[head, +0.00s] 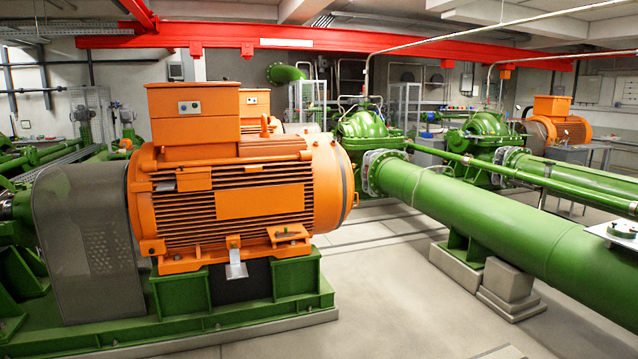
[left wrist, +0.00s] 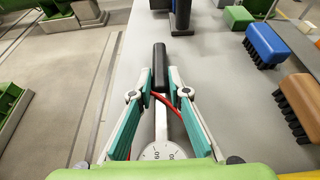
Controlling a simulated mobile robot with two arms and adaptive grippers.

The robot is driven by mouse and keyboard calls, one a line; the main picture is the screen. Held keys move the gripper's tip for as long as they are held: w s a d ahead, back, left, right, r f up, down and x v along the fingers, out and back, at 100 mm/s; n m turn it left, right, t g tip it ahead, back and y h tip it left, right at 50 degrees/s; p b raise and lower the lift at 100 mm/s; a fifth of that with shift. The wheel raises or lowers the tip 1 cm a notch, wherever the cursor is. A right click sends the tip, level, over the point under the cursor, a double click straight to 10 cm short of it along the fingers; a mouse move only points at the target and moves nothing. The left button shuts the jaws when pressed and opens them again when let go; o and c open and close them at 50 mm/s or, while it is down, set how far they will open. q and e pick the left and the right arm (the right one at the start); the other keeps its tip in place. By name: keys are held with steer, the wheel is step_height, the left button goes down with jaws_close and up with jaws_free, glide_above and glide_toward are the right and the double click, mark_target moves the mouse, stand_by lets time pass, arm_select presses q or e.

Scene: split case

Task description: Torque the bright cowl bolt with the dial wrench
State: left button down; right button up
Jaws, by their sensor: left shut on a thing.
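The dial wrench shows in the left wrist view, with a black grip (left wrist: 160,62), a pale shaft and a white numbered dial (left wrist: 162,151) at the bottom, partly cut off by my gripper body. My left gripper (left wrist: 160,82) has its teal-lined fingers closed on both sides of the wrench, with the black grip reaching past the fingertips. A thin red cord curves beside the shaft. I cannot make out a bright cowl bolt in either view. The large orange motor (head: 260,201) with a grey mesh cowl (head: 88,240) stands at the left in the head view. No gripper shows there.
In the left wrist view a grey tabletop (left wrist: 225,105) holds a blue brush (left wrist: 266,42), a brown brush (left wrist: 298,100), a green block (left wrist: 238,17) and a black post (left wrist: 182,15). A green pipe (head: 480,210) crosses the head view's right side. Pale floor (head: 390,290) lies between motor and pipe.

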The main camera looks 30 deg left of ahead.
arm_select(q)
steer(key=shift+r, duration=0.1)
steer(key=shift+r+p, duration=0.5)
step_height(320, 180, up, 5)
steer(key=p, duration=0.4)
